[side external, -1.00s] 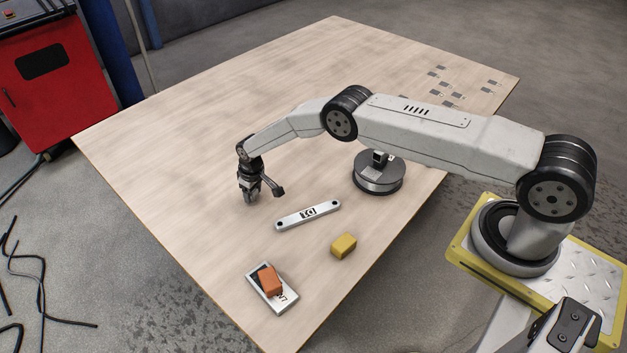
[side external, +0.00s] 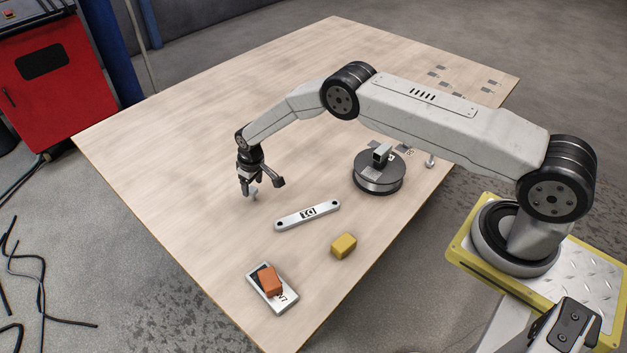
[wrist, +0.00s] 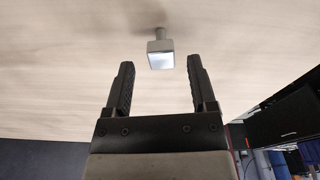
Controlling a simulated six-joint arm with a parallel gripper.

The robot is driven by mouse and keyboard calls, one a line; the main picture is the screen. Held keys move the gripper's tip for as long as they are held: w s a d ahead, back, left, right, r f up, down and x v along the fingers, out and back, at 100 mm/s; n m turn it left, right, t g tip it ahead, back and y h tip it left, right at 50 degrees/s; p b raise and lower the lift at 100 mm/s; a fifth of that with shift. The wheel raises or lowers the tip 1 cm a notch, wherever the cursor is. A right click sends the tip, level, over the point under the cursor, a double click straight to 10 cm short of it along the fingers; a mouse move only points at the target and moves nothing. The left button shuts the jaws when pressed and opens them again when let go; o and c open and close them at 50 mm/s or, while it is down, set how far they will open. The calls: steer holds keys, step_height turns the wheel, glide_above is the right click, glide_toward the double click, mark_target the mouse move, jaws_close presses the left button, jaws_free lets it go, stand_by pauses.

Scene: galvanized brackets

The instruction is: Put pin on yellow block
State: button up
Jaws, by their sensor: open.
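The pin (wrist: 160,50) has a pale square head and a thin grey stem in the wrist view. It lies between and beyond my fingertips, with a gap on each side. In the side view the small pale pin (side external: 254,194) shows just below my gripper (side external: 249,187), on the bare wood. My gripper is open and empty, and its two black fingers show in the wrist view (wrist: 161,64). The yellow block (side external: 344,245) sits on the table to the right and nearer the camera, with nothing on its top.
A silver bar bracket (side external: 307,215) lies between my gripper and the yellow block. An orange block (side external: 269,280) rests on a grey plate (side external: 283,304) near the front edge. A round dark disc (side external: 379,184) with a grey block on top stands right. The table's left (side external: 190,150) is clear.

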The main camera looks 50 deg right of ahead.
mark_target(255, 189)
steer(key=shift+s+d+r, duration=0.1)
steer(key=shift+s+r, duration=0.05)
steer(key=shift+r, duration=1.9)
steer(key=shift+s+d+r, duration=0.1)
steer(key=shift+s+r, duration=0.05)
steer(key=shift+r, duration=0.45)
steer(key=s+d+r+m, duration=0.1)
steer(key=s+d+r, duration=0.2)
steer(key=s+r, duration=1.05)
steer(key=s+d+r, duration=0.1)
steer(key=s+r, duration=0.2)
steer(key=s, duration=0.6)
steer(key=s+r+m+t, duration=0.1)
steer(key=s+r, duration=0.3)
steer(key=s, duration=0.5)
steer(key=shift+d+r, duration=0.15)
steer(key=shift+d, duration=0.25)
steer(key=shift+o, duration=0.4)
